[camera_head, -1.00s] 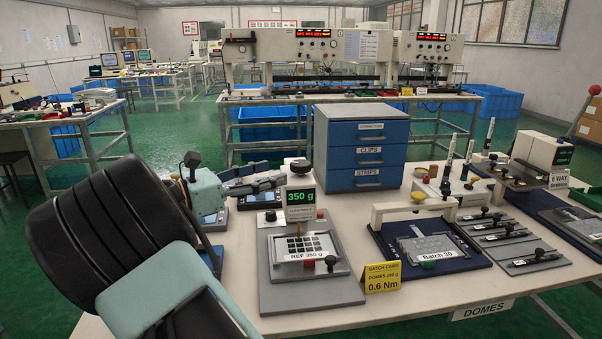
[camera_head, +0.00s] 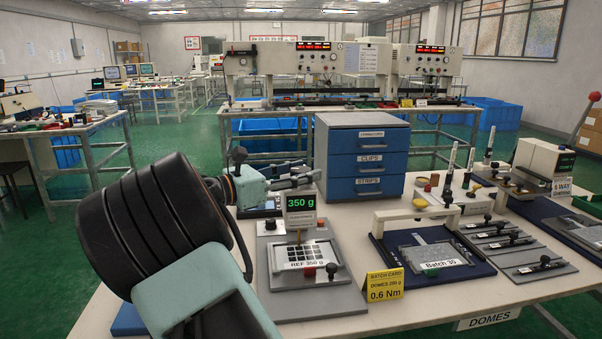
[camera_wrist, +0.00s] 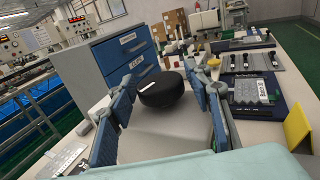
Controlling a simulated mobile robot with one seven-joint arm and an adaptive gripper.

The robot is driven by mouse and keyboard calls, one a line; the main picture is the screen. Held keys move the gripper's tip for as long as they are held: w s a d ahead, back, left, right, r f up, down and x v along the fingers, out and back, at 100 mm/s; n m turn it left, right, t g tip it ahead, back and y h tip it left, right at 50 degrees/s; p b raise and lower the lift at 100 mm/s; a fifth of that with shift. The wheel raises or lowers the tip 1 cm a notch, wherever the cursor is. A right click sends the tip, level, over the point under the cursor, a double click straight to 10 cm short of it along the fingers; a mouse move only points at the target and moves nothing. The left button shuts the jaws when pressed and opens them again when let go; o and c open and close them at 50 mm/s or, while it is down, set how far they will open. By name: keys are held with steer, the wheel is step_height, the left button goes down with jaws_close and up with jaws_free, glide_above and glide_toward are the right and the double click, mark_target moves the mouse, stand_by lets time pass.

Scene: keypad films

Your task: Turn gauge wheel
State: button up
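The gauge (camera_head: 318,292) stands on the bench with its green display (camera_head: 300,202) reading 350 g. In the wrist view its black round wheel (camera_wrist: 161,90), with a white mark, sits on the grey top of the gauge. Gaps show between the wheel and both fingers. In the head view my gripper (camera_head: 302,181) is just behind and above the display, and I cannot clearly pick out the wheel there.
A blue drawer unit (camera_head: 361,155) stands close behind. A yellow batch card (camera_head: 384,284) reading 0.6 Nm and a Batch 30 fixture (camera_head: 435,255) are to the right. Grey plates with black knobs (camera_head: 505,240) lie further right.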

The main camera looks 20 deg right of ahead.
steer(key=c, duration=0.8)
